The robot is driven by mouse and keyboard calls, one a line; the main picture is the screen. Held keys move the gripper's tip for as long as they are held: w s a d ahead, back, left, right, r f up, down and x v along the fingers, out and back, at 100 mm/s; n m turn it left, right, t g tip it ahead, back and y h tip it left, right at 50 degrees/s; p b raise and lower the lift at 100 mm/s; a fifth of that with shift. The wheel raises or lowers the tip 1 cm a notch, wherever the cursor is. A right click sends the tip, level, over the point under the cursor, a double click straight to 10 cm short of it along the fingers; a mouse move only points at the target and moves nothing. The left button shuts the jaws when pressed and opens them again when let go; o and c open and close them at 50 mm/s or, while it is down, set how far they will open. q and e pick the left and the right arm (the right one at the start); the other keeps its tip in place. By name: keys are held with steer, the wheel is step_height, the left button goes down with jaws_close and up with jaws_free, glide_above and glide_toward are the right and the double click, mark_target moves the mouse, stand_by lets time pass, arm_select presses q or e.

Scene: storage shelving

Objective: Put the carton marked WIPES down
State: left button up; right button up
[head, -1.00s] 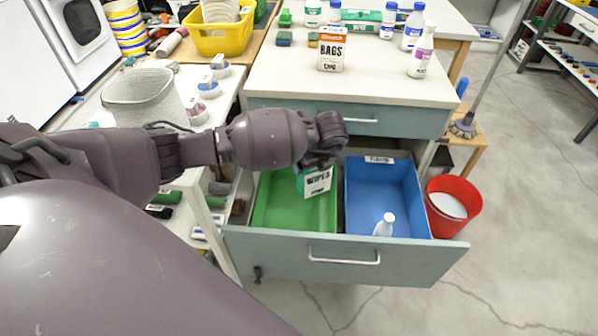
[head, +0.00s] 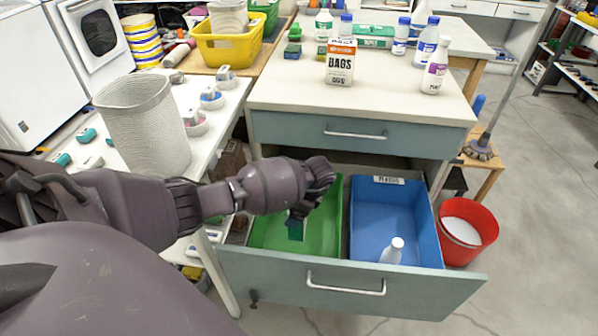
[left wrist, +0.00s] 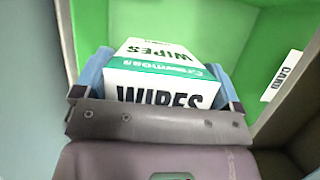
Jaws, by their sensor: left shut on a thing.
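The carton marked WIPES (left wrist: 158,72) is white with a green band and sits between the fingers of my left gripper (left wrist: 160,90) in the left wrist view. In the head view my left gripper (head: 300,212) is over the green bin (head: 268,232) in the open drawer. Only a small green part of the carton (head: 295,230) shows there, below the gripper. The bin's green wall (left wrist: 222,25) lies beyond the carton in the wrist view, with a CARD label (left wrist: 283,75) on it. I cannot tell whether the carton touches the bin floor. My right gripper is not in view.
A blue bin (head: 370,215) labelled PLASTIC holds a white bottle (head: 392,251) beside the green bin. The drawer front (head: 350,285) borders both. A BAGS carton (head: 340,64) and several bottles stand on the counter. A red bucket (head: 466,232) is right of the drawer.

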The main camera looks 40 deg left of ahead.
arm_select(q)
step_height(320, 180, down, 7)
steer(key=shift+s+b, duration=0.1)
steer(key=shift+b, duration=0.85)
steer(key=shift+f, duration=0.45)
step_height(320, 180, down, 5)
steer(key=shift+f+b, duration=0.1)
steer(key=shift+b, duration=1.15)
steer(key=o, duration=0.6)
steer(key=shift+p+v, duration=0.8)
steer(key=shift+v, duration=1.4)
steer(key=shift+p+v, duration=1.15)
steer(key=shift+v, duration=2.8)
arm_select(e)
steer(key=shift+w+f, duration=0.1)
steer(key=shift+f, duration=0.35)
